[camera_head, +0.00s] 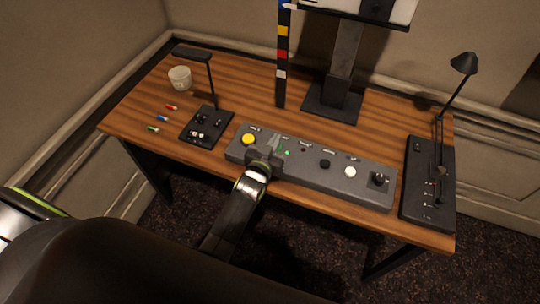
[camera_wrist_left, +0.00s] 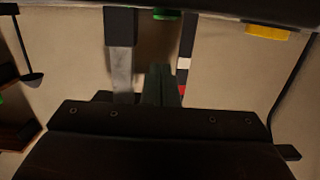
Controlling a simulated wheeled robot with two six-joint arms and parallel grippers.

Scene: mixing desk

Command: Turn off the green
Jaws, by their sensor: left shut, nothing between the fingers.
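A grey control panel (camera_head: 315,178) lies along the front of the desk. Small green parts (camera_head: 286,152) show on it beside my left gripper (camera_head: 271,145), which partly hides that area. The left gripper is shut and empty, with its fingertips over the panel just right of the yellow button (camera_head: 248,139). I cannot tell whether the fingertips touch anything. In the left wrist view the shut fingers (camera_wrist_left: 161,86) show in the middle, a green piece (camera_wrist_left: 167,14) is at the top edge, and the yellow button (camera_wrist_left: 267,32) is at upper right. My right gripper is not in view.
A black knob (camera_head: 325,164), a white button (camera_head: 350,172) and a joystick (camera_head: 379,179) are further right on the panel. A cup (camera_head: 180,77) and a monitor stand (camera_head: 332,103) are behind.

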